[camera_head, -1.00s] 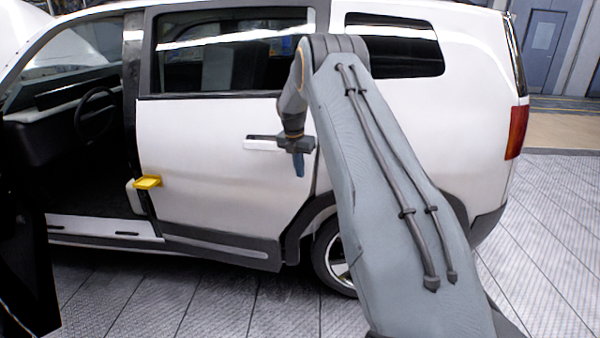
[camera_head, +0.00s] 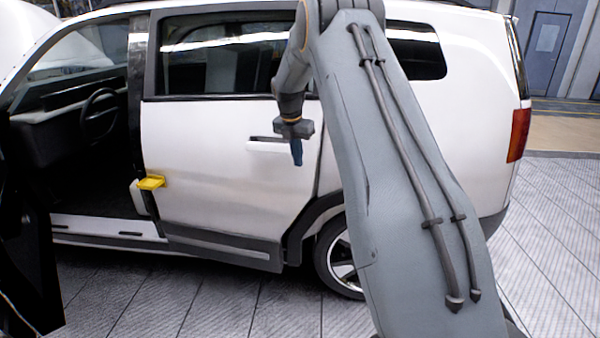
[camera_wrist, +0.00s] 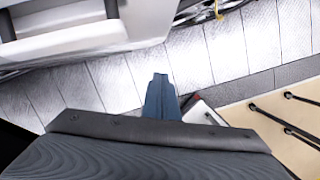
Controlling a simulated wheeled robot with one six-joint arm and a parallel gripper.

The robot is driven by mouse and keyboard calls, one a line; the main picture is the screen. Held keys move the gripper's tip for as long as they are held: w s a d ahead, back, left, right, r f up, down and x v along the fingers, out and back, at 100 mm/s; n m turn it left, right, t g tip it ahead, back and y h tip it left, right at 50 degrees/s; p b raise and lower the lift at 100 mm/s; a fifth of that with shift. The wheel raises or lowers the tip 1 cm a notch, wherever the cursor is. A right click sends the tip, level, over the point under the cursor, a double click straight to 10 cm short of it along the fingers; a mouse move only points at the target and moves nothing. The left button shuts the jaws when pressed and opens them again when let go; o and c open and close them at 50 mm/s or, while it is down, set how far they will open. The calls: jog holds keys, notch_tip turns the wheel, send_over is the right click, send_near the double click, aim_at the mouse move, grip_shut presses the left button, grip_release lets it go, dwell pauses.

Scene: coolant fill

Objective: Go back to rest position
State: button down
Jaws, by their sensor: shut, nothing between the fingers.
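My gripper (camera_head: 297,152) hangs from my raised arm in front of the white car's rear door, pointing down. Its blue fingers are together and hold nothing. In the wrist view the shut fingers (camera_wrist: 161,98) show over the tiled floor.
The white car (camera_head: 215,190) stands across the view, with its front door open at the left. A yellow object (camera_head: 151,182) sits at the door pillar. In the wrist view a beige surface (camera_wrist: 265,115) with dark bars lies at the right. Tiled floor (camera_head: 180,305) is clear in front of the car.

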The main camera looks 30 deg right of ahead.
jog(key=shift+b+v, duration=0.3)
jog(key=shift+v, duration=1.05)
jog(key=s+a+f+m, duration=0.2)
jog(key=s+a+m, duration=0.5)
jog(key=s, duration=0.6)
jog(key=s+a+f+m+y, duration=0.1)
jog(key=s+a+f+m, duration=0.2)
jog(key=s+a+m, duration=0.4)
jog(key=s+a+f+m+y, duration=0.1)
jog(key=s+a+m, duration=0.6)
jog(key=s, duration=1.2)
jog(key=f+m, duration=0.1)
jog(key=m, duration=0.2)
jog(key=shift+f+m, duration=0.2)
jog(key=shift+m, duration=0.2)
